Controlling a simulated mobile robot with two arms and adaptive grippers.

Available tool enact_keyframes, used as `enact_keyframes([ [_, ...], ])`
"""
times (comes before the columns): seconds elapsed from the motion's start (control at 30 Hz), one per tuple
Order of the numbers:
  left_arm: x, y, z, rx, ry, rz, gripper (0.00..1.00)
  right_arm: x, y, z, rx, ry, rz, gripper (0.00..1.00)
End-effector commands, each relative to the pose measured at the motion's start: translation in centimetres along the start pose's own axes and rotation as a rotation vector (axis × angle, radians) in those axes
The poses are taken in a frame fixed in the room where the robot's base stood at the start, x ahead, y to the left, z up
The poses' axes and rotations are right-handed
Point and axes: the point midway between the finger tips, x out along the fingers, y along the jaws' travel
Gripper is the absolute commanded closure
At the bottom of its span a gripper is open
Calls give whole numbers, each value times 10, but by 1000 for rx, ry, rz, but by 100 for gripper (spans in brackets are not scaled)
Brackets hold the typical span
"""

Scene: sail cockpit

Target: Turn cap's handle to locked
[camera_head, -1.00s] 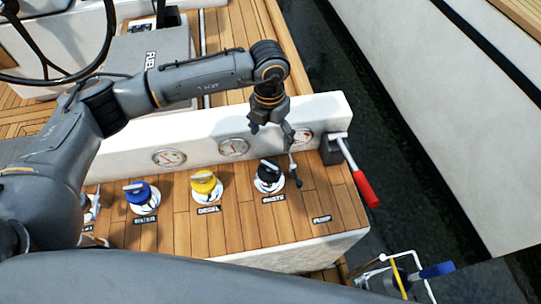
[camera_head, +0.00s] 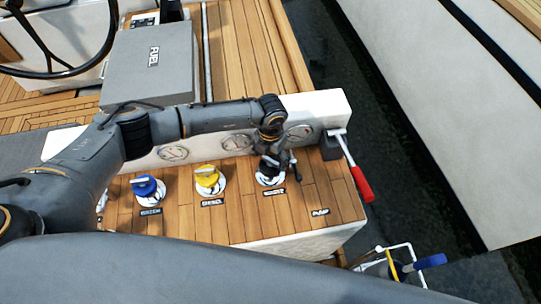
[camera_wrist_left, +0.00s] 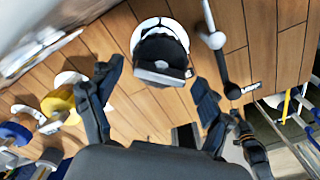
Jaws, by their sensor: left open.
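A black cap (camera_head: 270,173) with a handle sits on a white round base on the wooden deck panel, in front of the gauges. My left gripper (camera_head: 272,160) is open and pointed down right over this cap, hiding part of it in the head view. In the left wrist view the black cap (camera_wrist_left: 160,58) shows between and a little beyond the two spread fingers of the gripper (camera_wrist_left: 155,85); no finger visibly grips it. A yellow cap (camera_head: 207,177) and a blue cap (camera_head: 145,187) stand to its left. My right gripper is not in view.
A red-handled lever (camera_head: 361,184) is at the panel's right end. A white wall with gauges (camera_head: 237,142) runs behind the caps.

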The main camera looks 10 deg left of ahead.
Motion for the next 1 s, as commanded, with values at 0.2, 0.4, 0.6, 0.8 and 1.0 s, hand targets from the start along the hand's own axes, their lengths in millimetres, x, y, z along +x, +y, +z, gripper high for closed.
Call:
enact_keyframes([
  [0.2, 1, 0, 0, 0, 0, 0, 21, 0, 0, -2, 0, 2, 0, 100],
  [0.4, 1, 0, 0, 0, 0, 0, 55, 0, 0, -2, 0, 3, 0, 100],
  [0.6, 1, 0, 0, 1, 0, -1, 76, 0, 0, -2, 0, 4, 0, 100],
  [0.8, 2, 0, 0, 29, 0, -1, 76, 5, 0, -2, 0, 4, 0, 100],
  [1.0, 4, 0, 0, 126, -1, 0, 76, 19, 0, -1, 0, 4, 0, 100],
])
